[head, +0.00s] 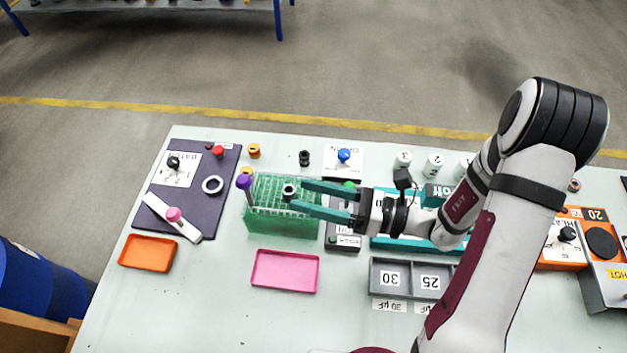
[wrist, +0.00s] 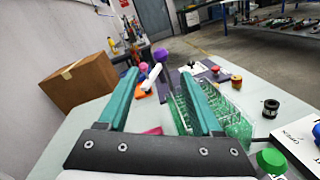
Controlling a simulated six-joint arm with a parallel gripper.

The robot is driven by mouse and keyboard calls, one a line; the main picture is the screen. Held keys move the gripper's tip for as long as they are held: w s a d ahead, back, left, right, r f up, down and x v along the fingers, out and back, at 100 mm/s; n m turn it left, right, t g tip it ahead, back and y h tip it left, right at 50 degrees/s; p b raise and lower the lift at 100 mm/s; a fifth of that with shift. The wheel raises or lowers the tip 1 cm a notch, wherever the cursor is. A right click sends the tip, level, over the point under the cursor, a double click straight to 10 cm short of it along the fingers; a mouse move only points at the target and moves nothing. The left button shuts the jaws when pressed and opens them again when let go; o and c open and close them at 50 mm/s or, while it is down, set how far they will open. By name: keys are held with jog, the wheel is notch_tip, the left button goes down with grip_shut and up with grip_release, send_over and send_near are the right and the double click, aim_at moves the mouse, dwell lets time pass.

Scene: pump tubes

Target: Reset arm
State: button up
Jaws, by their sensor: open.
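My gripper (head: 298,195) is open, with its two teal fingers reaching left over the green tube rack (head: 283,226). Nothing shows held between the fingers. A dark round tube top (head: 289,190) in the rack shows close to the fingertips; I cannot tell whether they touch it. A purple-capped tube (head: 243,182) stands at the rack's left end, apart from the fingers. In the wrist view the fingers (wrist: 160,72) are spread, with the purple cap (wrist: 161,54) beyond them and the rack (wrist: 233,119) partly hidden behind the right finger.
A dark purple panel (head: 204,174) with a white lever (head: 170,216) lies left. An orange tray (head: 147,254) and a pink tray (head: 285,271) lie in front. A grey bin (head: 413,263) marked 30 and 25 sits below my wrist. Loose caps, including a black one (head: 304,158), stand behind the rack.

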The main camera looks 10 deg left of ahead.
jog(key=s+d+r+n+g+h, duration=0.2)
jog(key=s+n+g+h, duration=0.25)
jog(key=s+n, duration=0.3)
jog(key=s+d+r+n+g+h, duration=0.1)
jog(key=s+r+n+g+h, duration=0.2)
jog(key=s+n+h, duration=0.4)
jog(key=s+d+n+t+h, duration=0.1)
jog(key=d+n+t+h, duration=0.3)
jog(key=d, duration=0.3)
jog(key=shift+s+d, duration=0.4)
jog(key=shift+t+h, duration=0.25)
